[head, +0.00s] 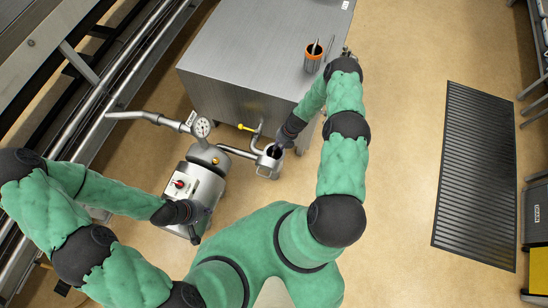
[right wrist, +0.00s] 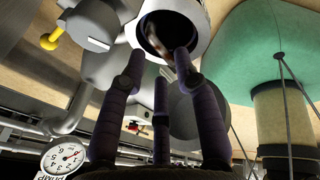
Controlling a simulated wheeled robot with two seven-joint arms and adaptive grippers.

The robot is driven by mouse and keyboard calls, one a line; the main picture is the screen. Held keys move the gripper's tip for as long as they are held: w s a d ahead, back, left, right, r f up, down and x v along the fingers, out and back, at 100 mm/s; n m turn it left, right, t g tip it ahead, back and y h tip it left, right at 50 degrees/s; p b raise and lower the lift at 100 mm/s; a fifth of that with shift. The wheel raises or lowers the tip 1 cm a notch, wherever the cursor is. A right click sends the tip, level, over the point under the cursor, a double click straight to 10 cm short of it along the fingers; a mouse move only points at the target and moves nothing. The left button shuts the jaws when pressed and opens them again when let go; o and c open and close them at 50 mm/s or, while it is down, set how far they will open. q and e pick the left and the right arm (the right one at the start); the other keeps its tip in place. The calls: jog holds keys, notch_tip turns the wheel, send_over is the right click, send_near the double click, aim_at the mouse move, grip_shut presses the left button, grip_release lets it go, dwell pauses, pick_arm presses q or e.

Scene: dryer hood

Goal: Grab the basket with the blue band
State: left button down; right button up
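I cannot make out a blue band in either view. A small grey metal pot (head: 266,172) hangs at the end of a pipe beside the table, with its top partly hidden by my right gripper. My right gripper (head: 274,151) is at the pot's mouth. In the right wrist view its purple fingers (right wrist: 158,68) are spread, with tips near a round dark opening (right wrist: 165,38); something brownish shows inside, unclear. I see nothing held between the fingers. My left gripper (head: 203,220) has its dark fingers apart beside the pump unit and looks empty.
A pump unit (head: 191,184) with a gauge (head: 202,128) stands left of the pot. A steel table (head: 243,55) carries an orange-banded container (head: 313,58) with sticks in it. A ribbed dark mat (head: 478,170) lies right; floor between is clear.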

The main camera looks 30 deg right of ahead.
aim_at(276, 154)
jog(key=shift+a+b+x, duration=0.2)
jog(key=shift+b+x, duration=0.75)
jog(key=shift+x, duration=0.5)
jog(key=shift+a+b+x, duration=0.2)
jog(key=shift+b+x, duration=0.7)
jog(key=shift+x, duration=0.55)
jog(key=shift+r, duration=0.15)
grip_shut()
